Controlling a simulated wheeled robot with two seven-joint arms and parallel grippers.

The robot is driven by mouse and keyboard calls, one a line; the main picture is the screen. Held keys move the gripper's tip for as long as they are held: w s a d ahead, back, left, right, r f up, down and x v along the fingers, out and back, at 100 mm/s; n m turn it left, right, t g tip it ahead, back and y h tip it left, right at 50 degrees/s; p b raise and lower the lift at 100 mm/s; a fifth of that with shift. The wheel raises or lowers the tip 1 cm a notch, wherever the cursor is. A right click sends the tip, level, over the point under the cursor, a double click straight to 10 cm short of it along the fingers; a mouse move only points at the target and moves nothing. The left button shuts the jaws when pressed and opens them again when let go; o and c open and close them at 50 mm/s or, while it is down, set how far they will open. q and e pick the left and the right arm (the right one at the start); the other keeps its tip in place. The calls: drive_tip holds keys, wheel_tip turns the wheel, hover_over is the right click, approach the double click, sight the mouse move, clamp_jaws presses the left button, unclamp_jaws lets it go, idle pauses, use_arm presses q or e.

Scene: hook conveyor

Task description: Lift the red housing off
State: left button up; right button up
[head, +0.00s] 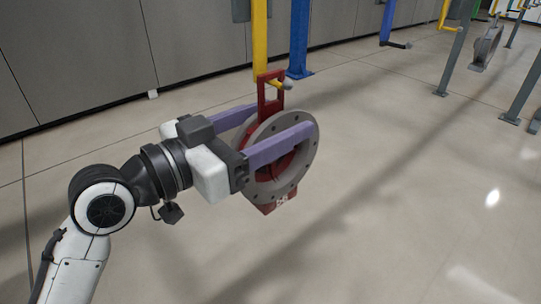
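The red housing (267,208) hangs from the yellow hook bar (260,40) by its red upright loop (264,92). A round grey flange with bolt holes (311,155) faces the camera side. The hook's bent end (287,85) passes through the loop. My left gripper (284,125) reaches in from the left with its two long purple fingers wide apart. One finger crosses in front of the flange; the other goes behind the housing, its tip hidden. The fingers straddle the housing; I cannot tell whether they press on it. My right gripper is not in view.
Another blue hook bar (388,25) hangs empty farther back. Grey posts (453,60) and another grey round part (487,47) are at the upper right.

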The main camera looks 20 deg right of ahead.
sight(260, 101)
use_arm(q)
clamp_jaws()
drive_tip(key=shift+r, duration=0.35)
drive_tip(key=shift+r, duration=1.7)
drive_tip(key=shift+s+d, duration=0.1)
drive_tip(key=shift+s, duration=0.15)
drive_tip(key=s+d, duration=0.3)
drive_tip(key=s, duration=0.5)
drive_tip(key=s+d+f, duration=0.1)
drive_tip(key=s+d, duration=0.2)
drive_tip(key=s, duration=0.5)
drive_tip(key=shift+s+f, duration=0.2)
drive_tip(key=shift+f, duration=0.1)
